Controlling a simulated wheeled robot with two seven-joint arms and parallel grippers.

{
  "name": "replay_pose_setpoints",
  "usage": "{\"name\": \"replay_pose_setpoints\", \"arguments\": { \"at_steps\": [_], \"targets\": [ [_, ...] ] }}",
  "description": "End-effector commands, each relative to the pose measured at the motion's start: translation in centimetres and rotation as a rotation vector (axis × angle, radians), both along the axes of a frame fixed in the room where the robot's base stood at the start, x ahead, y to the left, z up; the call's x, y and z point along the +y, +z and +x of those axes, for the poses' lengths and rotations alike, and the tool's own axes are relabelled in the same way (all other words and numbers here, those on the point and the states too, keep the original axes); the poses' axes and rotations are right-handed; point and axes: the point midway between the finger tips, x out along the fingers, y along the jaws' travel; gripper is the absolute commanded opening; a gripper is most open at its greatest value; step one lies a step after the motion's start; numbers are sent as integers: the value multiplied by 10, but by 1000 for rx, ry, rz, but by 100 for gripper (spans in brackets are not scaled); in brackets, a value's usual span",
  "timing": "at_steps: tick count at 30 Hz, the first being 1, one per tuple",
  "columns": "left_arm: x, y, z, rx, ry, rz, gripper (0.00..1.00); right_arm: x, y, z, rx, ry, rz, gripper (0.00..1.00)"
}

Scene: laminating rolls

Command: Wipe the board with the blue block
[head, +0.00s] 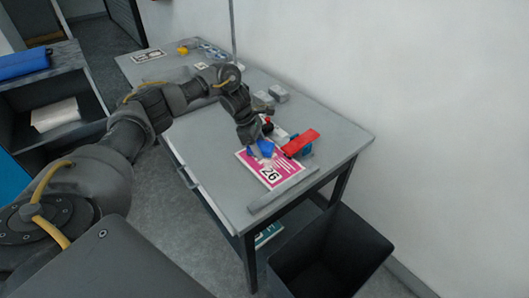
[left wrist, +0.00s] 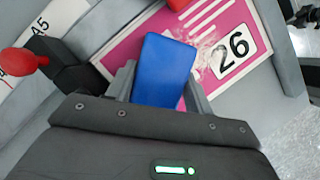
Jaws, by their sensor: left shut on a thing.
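The board is a pink and white printed panel marked 26 (head: 268,174), lying near the front end of the grey table. It also shows in the left wrist view (left wrist: 256,50), with a whitish smudge beside the number. The blue block (head: 262,148) is in my left gripper, over the board's far part. In the left wrist view the blue block (left wrist: 164,70) sits between the two fingers of my left gripper (left wrist: 160,92), which is shut on it. I cannot tell whether the block touches the board. My right gripper is not in view.
A red-handled device (head: 301,142) stands at the board's right side. A red knob (left wrist: 25,61) on a black part is left of the gripper. A grey bar (head: 283,190) lies along the table's (head: 345,150) front edge. A dark bin (head: 330,250) stands on the floor below.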

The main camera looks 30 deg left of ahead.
Motion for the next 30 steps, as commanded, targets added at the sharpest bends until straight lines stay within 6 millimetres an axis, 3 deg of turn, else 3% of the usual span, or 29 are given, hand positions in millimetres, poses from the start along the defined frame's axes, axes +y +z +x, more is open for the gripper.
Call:
{"name": "replay_pose_setpoints", "arguments": {
  "at_steps": [8,18,20,30],
  "targets": [
    [-1,0,-3,9,-4,5,19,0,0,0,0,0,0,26],
    [-30,2,-11,9,-8,4,19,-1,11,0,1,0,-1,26],
    [-33,2,-11,8,-8,4,14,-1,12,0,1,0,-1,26],
    [-44,2,-13,7,-13,0,14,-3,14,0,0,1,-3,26]
  ]
}}
